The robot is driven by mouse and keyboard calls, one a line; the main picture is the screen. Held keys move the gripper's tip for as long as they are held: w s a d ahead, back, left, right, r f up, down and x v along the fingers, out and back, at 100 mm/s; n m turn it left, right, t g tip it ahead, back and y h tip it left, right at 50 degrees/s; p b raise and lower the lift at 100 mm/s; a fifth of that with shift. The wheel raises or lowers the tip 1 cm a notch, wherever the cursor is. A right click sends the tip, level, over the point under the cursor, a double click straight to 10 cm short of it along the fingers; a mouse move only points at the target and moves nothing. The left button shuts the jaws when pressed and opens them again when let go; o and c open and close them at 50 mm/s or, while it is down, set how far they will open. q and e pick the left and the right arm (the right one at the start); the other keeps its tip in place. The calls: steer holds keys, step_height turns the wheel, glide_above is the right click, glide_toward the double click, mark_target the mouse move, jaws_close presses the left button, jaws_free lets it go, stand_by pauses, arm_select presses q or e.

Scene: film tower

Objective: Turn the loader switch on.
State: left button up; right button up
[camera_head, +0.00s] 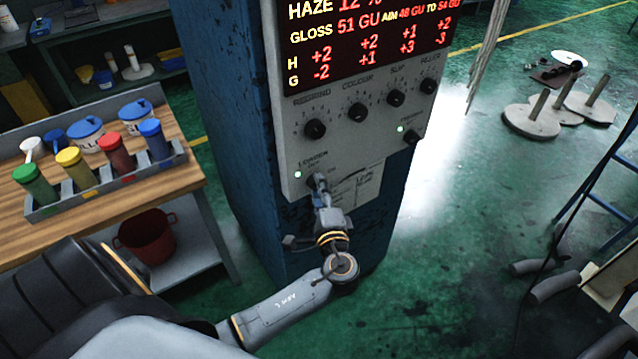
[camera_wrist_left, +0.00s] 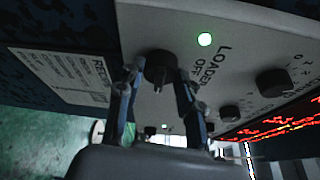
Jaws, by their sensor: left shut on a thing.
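The loader switch is a dark round knob on the lower left of the grey control panel (camera_head: 292,150). In the left wrist view the loader switch (camera_wrist_left: 160,66) sits between my fingers, below the words LOADER and OFF. My left gripper (camera_head: 319,184) is shut on it, with one finger on each side, and it also shows in the left wrist view (camera_wrist_left: 157,84). In the head view the gripper mostly hides the knob. A green lamp (camera_head: 297,174) glows beside the label; it also shows in the left wrist view (camera_wrist_left: 204,39). I cannot read the knob's pointer. My right gripper is not in view.
Several other dark knobs (camera_head: 315,128) line the panel above, under a red lettered display (camera_head: 365,40). A blue column (camera_head: 225,100) carries the panel. A wooden bench (camera_head: 185,170) with coloured jars stands left. A blue ladder (camera_head: 600,200) stands right; green floor lies between.

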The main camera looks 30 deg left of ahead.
arm_select(q)
steer(key=shift+m, duration=0.3)
steer(key=o, duration=1.2)
steer(key=shift+c, duration=0.2)
steer(key=v, duration=1.2)
steer(key=shift+w, duration=0.1)
